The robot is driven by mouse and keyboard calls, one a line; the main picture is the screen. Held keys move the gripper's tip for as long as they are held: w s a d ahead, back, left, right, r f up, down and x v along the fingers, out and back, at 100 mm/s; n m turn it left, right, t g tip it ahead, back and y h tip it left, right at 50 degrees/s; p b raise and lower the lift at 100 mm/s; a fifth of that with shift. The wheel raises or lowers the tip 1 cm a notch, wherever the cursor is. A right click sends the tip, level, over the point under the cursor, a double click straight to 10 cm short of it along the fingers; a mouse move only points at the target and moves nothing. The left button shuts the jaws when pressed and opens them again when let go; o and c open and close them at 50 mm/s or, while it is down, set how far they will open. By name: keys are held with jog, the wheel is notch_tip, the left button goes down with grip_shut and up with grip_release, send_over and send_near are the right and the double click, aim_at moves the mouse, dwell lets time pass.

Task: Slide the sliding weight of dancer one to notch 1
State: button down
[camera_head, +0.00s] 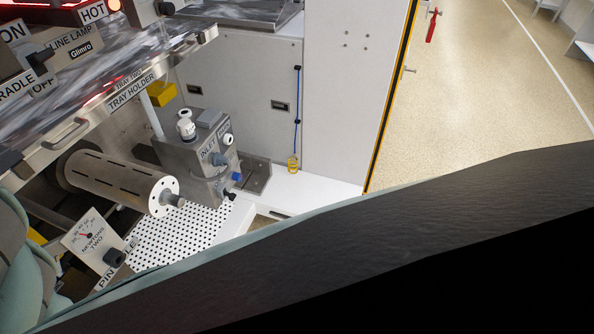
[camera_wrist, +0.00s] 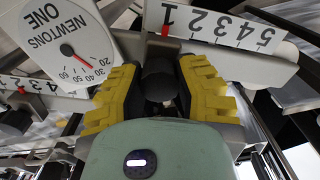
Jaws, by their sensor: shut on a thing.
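In the wrist view my gripper (camera_wrist: 158,85) has its two yellow ridged fingers on either side of a dark rounded knob (camera_wrist: 160,68), closed on it. The knob appears to be the grip of dancer one's sliding weight; its join to the weight is hidden. A small red pointer (camera_wrist: 165,32) sits close under the 1. The dial marked NEWTONS ONE (camera_wrist: 70,40) is at the left. My gripper is not seen in the head view.
A second numbered scale (camera_wrist: 45,86) with a red pointer lies at the left in the wrist view. The head view shows the NEWTONS TWO dial (camera_head: 86,234), a perforated roller (camera_head: 112,182) and an inlet block (camera_head: 205,150). Open floor (camera_head: 480,85) lies at the right.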

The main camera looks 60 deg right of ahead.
jog(key=shift+w+d, duration=0.15)
jog(key=shift+d, duration=0.05)
jog(key=c, duration=0.9)
grip_release()
jog(key=shift+w+d, duration=0.1)
jog(key=o, duration=0.3)
jog(key=v, duration=1.2)
